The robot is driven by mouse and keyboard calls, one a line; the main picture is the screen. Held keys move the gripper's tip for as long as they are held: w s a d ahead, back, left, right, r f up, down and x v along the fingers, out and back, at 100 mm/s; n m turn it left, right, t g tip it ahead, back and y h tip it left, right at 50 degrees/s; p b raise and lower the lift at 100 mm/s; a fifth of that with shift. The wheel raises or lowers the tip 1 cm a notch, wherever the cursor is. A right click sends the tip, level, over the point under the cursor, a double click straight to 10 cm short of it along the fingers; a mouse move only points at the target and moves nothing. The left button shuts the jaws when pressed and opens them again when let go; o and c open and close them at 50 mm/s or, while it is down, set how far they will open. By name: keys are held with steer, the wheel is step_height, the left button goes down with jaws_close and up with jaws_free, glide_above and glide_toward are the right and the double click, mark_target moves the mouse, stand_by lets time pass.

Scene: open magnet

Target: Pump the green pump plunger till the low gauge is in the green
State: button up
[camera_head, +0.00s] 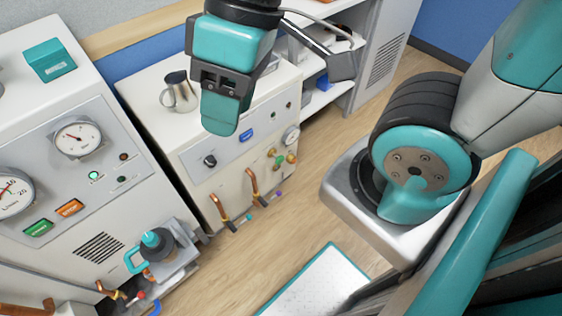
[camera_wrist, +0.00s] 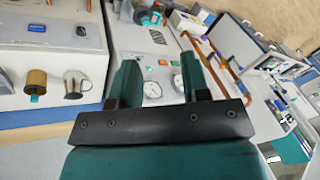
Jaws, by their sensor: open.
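A pump with a teal plunger knob (camera_head: 152,238) and a teal handle sits on a grey bracket low on the white console's front. It also shows in the wrist view (camera_wrist: 147,14), at the top edge. One round gauge (camera_head: 77,138) is on the console's panel. A second gauge (camera_head: 12,192), marked L/min, is cut by the left edge. I cannot tell which is the low gauge, nor see a green zone clearly. My gripper (camera_head: 221,115) hangs above the neighbouring cabinet, to the upper right of the pump. Its fingers (camera_wrist: 160,78) are apart with nothing between them.
A metal jug (camera_head: 179,92) and a teal box (camera_head: 50,62) stand on the cabinet tops. Copper pipes (camera_head: 220,212) stick out from the cabinet front. A white-topped teal-edged panel (camera_head: 318,285) lies lower down. Wood floor is open between.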

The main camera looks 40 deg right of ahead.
steer(key=shift+f, duration=0.1)
steer(key=c, duration=0.3)
steer(key=f+b, duration=0.1)
steer(key=w+f+b, duration=0.1)
steer(key=f, duration=0.1)
steer(key=shift+w+d+m, duration=0.15)
steer(key=shift+w+m, duration=0.05)
steer(key=shift+m, duration=0.1)
jaws_close()
steer(key=w+d+f+m+t+y+b, duration=0.1)
steer(key=w+d+f+m+t+b, duration=0.25)
steer(key=f+b, duration=0.5)
steer(key=w+d+f+m+b, duration=0.35)
steer(key=w+f+b, duration=0.2)
steer(key=f, duration=0.55)
steer(key=w+d+f+m+t+y+b, duration=0.1)
steer(key=w+d+f+m+b, duration=0.35)
steer(key=f, duration=0.55)
steer(key=d+f+m+t+h+b, duration=0.2)
steer(key=d+f+m+b, duration=0.4)
steer(key=d+f+b, duration=0.4)
steer(key=s+d+f+m+t+h+b, duration=0.1)
steer(key=d+f+m+t+h+b, duration=0.2)
steer(key=f, duration=1.8)
steer(key=d+m+h+b, duration=0.1)
steer(key=d+m+b, duration=0.3)
steer(key=d+b, duration=0.3)
steer(key=shift+s+d, duration=0.2)
steer(key=shift+d, duration=0.4)
